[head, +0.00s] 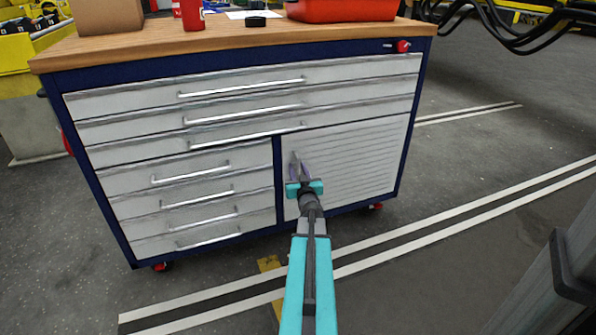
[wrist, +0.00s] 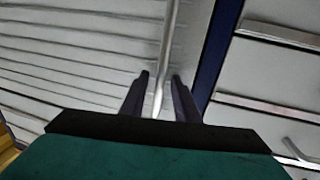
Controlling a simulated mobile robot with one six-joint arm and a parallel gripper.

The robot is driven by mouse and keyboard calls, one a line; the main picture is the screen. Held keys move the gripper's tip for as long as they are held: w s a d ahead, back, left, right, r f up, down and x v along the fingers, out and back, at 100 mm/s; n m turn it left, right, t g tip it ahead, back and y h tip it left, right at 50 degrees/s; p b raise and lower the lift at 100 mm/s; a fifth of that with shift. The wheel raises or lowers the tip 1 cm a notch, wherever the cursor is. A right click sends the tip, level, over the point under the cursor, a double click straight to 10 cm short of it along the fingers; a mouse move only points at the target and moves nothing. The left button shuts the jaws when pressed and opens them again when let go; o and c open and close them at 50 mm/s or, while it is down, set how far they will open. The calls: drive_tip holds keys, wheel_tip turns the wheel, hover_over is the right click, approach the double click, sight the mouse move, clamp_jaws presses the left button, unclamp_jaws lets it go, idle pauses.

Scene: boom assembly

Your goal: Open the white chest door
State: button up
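The white chest door (head: 360,155) is the slatted panel at the lower right of the blue and white chest in the head view. It looks shut. In the wrist view the door (wrist: 70,60) fills the left side, with its slim vertical metal handle (wrist: 169,40) near the blue frame. My gripper (head: 298,158) is in front of the door's left edge and hides much of the handle in the head view. In the wrist view my gripper (wrist: 161,80) is open, one finger on each side of the handle, with gaps visible. Their exact depth relative to the handle is unclear.
White drawers with bar handles (head: 193,172) lie left of the door, and wide drawers (head: 250,95) above it. The wooden top (head: 225,38) carries a cardboard box (head: 108,14), a red can (head: 193,14) and a red bin (head: 342,10).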

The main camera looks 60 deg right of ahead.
drive_tip(key=shift+c, duration=0.2)
clamp_jaws()
drive_tip(key=shift+a, duration=0.1)
